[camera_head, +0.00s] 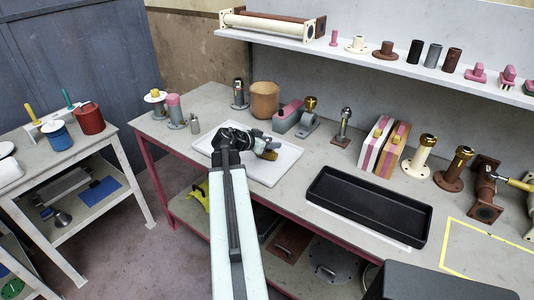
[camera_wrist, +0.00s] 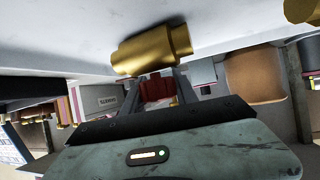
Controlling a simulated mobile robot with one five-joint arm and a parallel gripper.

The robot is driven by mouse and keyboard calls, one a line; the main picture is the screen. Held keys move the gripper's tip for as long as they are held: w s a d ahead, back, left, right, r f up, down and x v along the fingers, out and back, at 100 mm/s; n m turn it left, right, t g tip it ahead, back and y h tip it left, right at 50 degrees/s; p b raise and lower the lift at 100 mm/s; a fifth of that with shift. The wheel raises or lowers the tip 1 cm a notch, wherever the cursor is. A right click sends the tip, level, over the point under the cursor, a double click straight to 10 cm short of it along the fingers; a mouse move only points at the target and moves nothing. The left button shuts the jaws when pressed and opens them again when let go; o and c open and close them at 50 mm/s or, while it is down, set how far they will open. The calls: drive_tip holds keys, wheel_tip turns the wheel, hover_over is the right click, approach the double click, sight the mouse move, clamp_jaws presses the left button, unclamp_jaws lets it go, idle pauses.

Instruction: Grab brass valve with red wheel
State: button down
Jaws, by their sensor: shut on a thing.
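The brass valve (camera_wrist: 152,48) fills the upper middle of the wrist view. Its red wheel (camera_wrist: 157,90) sits between the two fingers of my gripper (camera_wrist: 156,84), which is shut on it. In the head view my gripper (camera_head: 246,141) is over the white tray (camera_head: 285,166), with the brass valve (camera_head: 269,154) at its tip. The fingers and arm hide part of the valve there. I cannot tell whether the valve touches the tray.
A black tray (camera_head: 368,205) lies right of the white tray. Pink-and-white blocks (camera_head: 382,148) and several pipe fittings line the back of the bench. A tan cup (camera_head: 265,99) stands behind my gripper. Another brass piece (camera_wrist: 304,9) shows at the wrist view's corner.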

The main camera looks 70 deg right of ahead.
wheel_tip(320, 180, up, 10)
drive_tip(key=p, duration=1)
